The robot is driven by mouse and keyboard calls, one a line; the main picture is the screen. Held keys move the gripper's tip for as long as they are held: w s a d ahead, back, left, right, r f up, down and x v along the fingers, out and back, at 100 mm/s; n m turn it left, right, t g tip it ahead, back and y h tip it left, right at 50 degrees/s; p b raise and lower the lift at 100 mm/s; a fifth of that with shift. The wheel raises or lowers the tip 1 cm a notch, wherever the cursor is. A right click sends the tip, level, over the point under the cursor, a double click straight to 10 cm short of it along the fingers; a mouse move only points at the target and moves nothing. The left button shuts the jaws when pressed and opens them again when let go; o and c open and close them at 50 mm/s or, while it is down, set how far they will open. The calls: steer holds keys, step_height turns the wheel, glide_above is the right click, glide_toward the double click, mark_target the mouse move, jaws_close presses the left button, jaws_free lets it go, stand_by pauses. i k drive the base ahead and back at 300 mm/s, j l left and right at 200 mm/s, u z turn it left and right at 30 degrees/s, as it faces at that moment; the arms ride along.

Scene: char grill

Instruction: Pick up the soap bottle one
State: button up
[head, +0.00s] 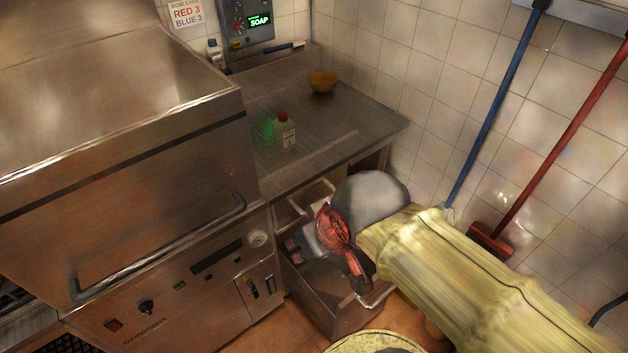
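A small whitish bottle with a red cap and a printed label, the soap bottle (285,131), stands upright on the steel counter (345,107). A green glow lies on the counter just left of it. My gripper (328,268), with red and dark parts, is in front of and below the counter's front edge, to the lower right of the bottle and apart from it. I see nothing held in it.
A large steel machine (120,150) with a bar handle stands left. A brown bowl (322,82) and another bottle (214,53) are farther back on the counter. A lit SOAP panel (248,22) hangs on the wall. Blue (497,105) and red (570,135) handles lean right.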

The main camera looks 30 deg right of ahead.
mark_target(283, 127)
steer(key=k+z, duration=0.1)
steer(key=z, duration=0.3)
steer(key=k+j+z, duration=0.1)
steer(key=z, duration=0.35)
steer(key=k+z, duration=0.15)
steer(key=z, duration=0.25)
